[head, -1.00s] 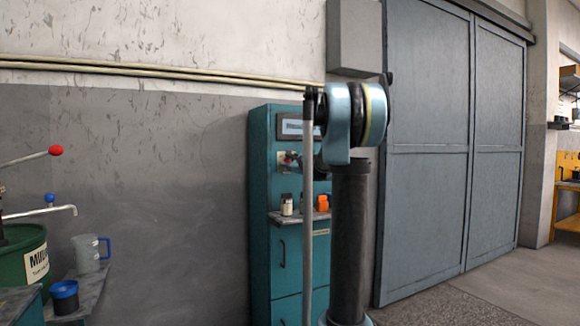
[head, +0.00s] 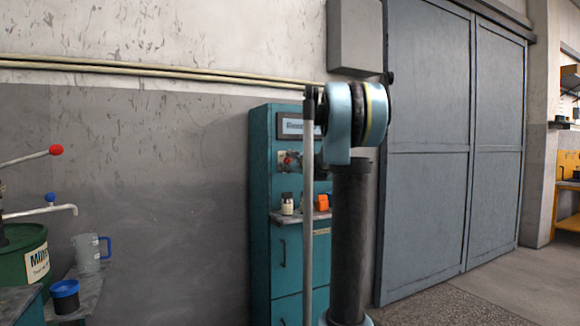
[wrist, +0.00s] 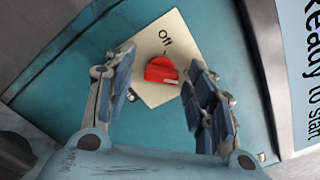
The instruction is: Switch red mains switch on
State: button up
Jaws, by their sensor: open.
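The red mains switch (wrist: 161,69) is a red knob with a pale mark at its right end. It sits on a cream plate (wrist: 155,40) on a teal cabinet, and the plate reads "Off" beside the knob. In the head view the switch shows as a small red spot (head: 288,160), near my arm. My gripper (wrist: 160,64) is open, with one finger to the left of the knob and one to the right. The right finger looks close to the knob; I cannot tell whether it touches. Any other lettering on the plate is hidden or unreadable.
A "Ready to start" sign (wrist: 307,60) is beside the plate. A cabinet shelf below the switch holds a small bottle (head: 287,204) and an orange item (head: 322,202). At left are a green drum (head: 25,268), a jug (head: 88,252) and a red-knobbed lever (head: 56,150).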

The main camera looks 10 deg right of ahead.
jog(key=v, duration=1.1)
jog(key=shift+s, duration=0.3)
jog(key=shift+d, duration=0.1)
jog(key=s+a+f+n+g+y, duration=0.1)
jog(key=s+a+f+n+g, duration=0.3)
jog(key=s+a+f+n, duration=0.4)
jog(key=s+a+f+n+g+y, duration=0.1)
jog(key=s+a+f+n+g, duration=0.4)
jog(key=s+f, duration=0.6)
jog(key=s+d+f+n+g+h, duration=0.2)
jog(key=s+d+f+n, duration=0.1)
jog(key=s+f, duration=0.4)
jog(key=s+d+f+n+g+h, duration=0.2)
jog(key=s+d+f+n+h, duration=0.1)
jog(key=s+f, duration=0.5)
jog(key=s+d+f+n+g+h, duration=0.2)
jog(key=s+d+f+n, duration=0.2)
jog(key=s+f, duration=0.4)
jog(key=s, duration=0.4)
jog(key=shift+n+h, duration=0.3)
jog(key=shift+n, duration=0.1)
